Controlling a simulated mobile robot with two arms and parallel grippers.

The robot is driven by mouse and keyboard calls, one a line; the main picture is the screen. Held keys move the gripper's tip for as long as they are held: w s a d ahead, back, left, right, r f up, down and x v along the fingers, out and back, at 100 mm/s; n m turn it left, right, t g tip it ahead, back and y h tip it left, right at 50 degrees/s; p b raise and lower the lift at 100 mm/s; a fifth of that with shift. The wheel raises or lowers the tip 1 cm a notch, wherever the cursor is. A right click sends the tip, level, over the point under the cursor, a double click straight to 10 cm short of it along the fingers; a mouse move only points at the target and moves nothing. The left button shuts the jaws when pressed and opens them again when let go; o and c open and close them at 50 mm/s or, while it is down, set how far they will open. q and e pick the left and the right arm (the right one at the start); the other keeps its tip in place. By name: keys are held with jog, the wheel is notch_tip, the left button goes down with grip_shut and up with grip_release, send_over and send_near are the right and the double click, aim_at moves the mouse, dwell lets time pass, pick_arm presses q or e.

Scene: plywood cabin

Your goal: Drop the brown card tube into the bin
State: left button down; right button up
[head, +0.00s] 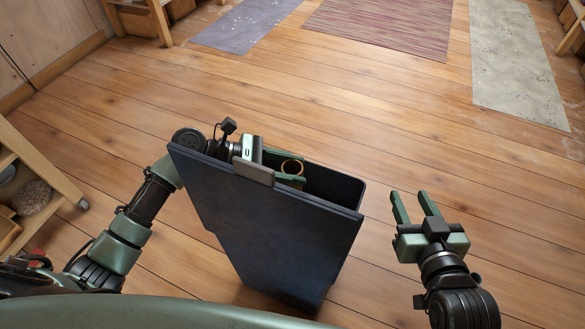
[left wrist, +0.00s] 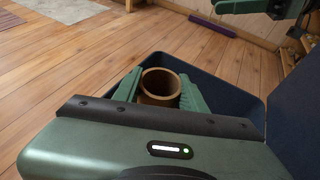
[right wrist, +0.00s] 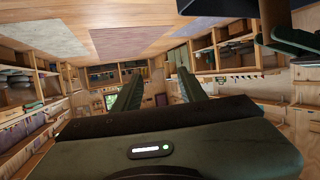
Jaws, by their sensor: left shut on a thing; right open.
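The brown card tube (head: 292,167) is held in my left gripper (head: 285,172) at the mouth of the dark blue bin (head: 275,230). In the left wrist view the tube (left wrist: 160,87) sits between the two green fingers (left wrist: 158,92), its open end facing the camera, with the bin's rim (left wrist: 215,58) around it. The tube's lower part is hidden by the bin and gripper. My right gripper (head: 414,207) is open and empty, to the right of the bin and apart from it. Its fingers (right wrist: 158,92) also show empty in the right wrist view.
The plank floor (head: 400,130) around the bin is largely clear. A wooden shelf unit (head: 30,190) stands at the left edge. A purple mat (head: 245,25), a striped red rug (head: 385,22) and a pale mat (head: 515,65) lie farther back.

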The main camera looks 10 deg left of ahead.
pick_arm(q)
jog(key=shift+f+b, duration=0.85)
jog(key=shift+b, duration=0.4)
jog(key=shift+f+b, duration=0.65)
jog(key=shift+b, duration=0.35)
pick_arm(e)
jog(key=s+r+t+y, duration=0.2)
jog(key=r+t, duration=0.4)
jog(key=r, duration=0.4)
jog(key=s+a+r+t+y, duration=0.1)
jog(key=s+r+t+y, duration=0.1)
jog(key=r+t, duration=0.5)
jog(key=shift+s+a+r+y, duration=0.3)
jog(key=shift+r, duration=1.45)
pick_arm(q)
jog(key=c, duration=0.7)
grip_release()
jog(key=shift+a, duration=0.1)
